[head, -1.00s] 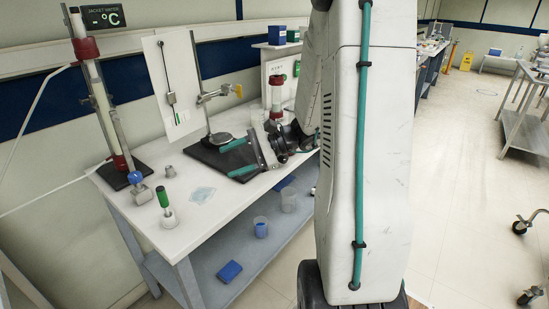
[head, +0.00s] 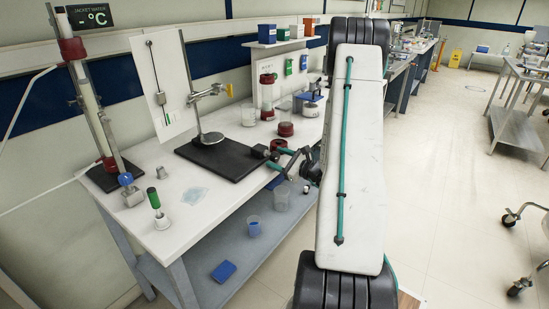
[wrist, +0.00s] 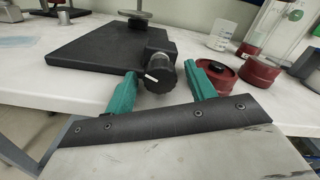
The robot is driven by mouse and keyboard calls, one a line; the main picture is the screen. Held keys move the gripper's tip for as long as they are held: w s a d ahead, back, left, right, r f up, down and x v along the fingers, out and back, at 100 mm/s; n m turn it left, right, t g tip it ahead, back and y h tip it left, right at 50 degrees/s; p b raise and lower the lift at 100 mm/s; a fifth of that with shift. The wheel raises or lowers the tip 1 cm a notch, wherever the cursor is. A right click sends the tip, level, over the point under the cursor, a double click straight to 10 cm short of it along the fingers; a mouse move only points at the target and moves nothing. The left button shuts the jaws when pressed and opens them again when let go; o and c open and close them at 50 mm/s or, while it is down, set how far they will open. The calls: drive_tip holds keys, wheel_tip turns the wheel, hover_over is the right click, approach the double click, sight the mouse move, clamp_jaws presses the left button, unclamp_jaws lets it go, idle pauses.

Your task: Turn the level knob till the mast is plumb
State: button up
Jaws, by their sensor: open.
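The level knob (wrist: 160,75) is black and ribbed, with a white mark on its face. It sits at the near corner of the black base plate (wrist: 100,52). My gripper (wrist: 164,73) is open, with one teal finger on each side of the knob; whether they touch it I cannot tell. In the head view my gripper (head: 281,166) is at the plate's right end. The mast (head: 191,85) is a thin metal rod rising from the plate (head: 222,162), its top leaning left in the picture. A white card (head: 172,115) with a hanging bob (head: 160,98) stands beside it.
Red-brown round pieces (wrist: 217,77) lie close to the right finger, with a white beaker (wrist: 222,33) behind. A glass column (head: 92,95) and a green-handled tool (head: 153,198) stand at the left of the white bench (head: 190,225).

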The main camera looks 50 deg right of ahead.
drive_tip(key=shift+w, duration=0.9)
drive_tip(key=shift+a, duration=0.1)
drive_tip(key=c, duration=1)
drive_tip(key=shift+o, duration=0.2)
drive_tip(key=shift+m, duration=0.3)
drive_tip(key=m, duration=1.2)
drive_tip(key=shift+m, duration=0.3)
